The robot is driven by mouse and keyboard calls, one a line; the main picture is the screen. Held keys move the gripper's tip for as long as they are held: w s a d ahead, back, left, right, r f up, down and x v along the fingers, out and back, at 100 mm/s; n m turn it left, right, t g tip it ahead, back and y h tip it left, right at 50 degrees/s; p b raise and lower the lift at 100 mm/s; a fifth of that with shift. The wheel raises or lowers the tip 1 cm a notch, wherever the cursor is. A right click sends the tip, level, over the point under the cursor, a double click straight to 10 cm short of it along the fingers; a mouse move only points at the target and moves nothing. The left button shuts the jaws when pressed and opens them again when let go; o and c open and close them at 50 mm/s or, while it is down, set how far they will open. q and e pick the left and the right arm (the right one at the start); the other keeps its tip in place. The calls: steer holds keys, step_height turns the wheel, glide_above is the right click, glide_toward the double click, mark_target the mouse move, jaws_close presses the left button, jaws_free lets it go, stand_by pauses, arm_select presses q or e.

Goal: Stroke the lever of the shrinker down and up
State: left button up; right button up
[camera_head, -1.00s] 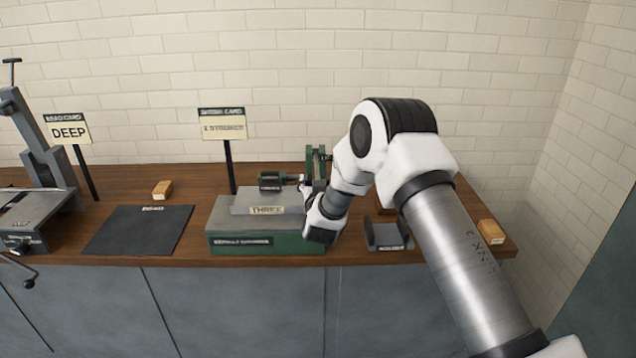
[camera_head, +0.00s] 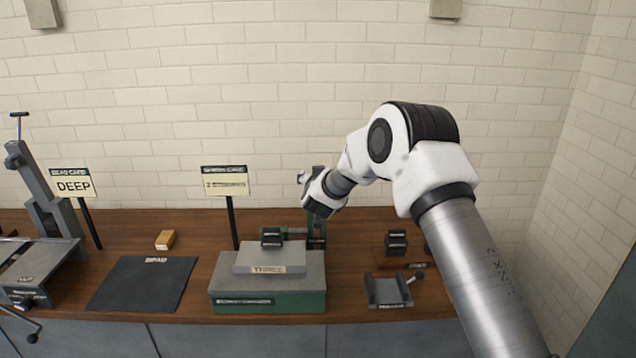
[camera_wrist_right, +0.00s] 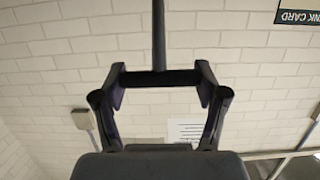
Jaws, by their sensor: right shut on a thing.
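The shrinker (camera_head: 268,302) is a green base with a grey top block marked "THREE", standing at the middle of the bench. Its green upright (camera_head: 317,228) and dark cylinder (camera_head: 271,238) show behind the block. My right gripper (camera_head: 304,180) is raised above the shrinker's back right, against the wall. In the right wrist view, the gripper's fingers are shut on the lever's dark crossbar (camera_wrist_right: 160,78), with its rod (camera_wrist_right: 158,35) running toward the top of the picture. The lever is hard to make out in the head view. My left gripper is not in view.
A card on a post (camera_head: 225,182) stands left behind the shrinker. A black mat (camera_head: 142,285) and wooden block (camera_head: 165,240) lie to the left, near a grey machine (camera_head: 45,200). A small grey tray (camera_head: 388,291) and dark blocks (camera_head: 396,243) sit to the right.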

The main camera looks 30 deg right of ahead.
steer(key=shift+w+d+r, duration=0.1)
steer(key=shift+w+r, duration=0.05)
steer(key=shift+r, duration=0.3)
steer(key=o, duration=1.2)
steer(key=shift+r, duration=0.1)
steer(key=o, duration=0.5)
steer(key=shift+w, duration=0.1)
steer(key=shift+w+d+f, duration=0.1)
steer(key=shift+f, duration=0.2)
steer(key=v, duration=1.2)
steer(key=shift+f, duration=0.1)
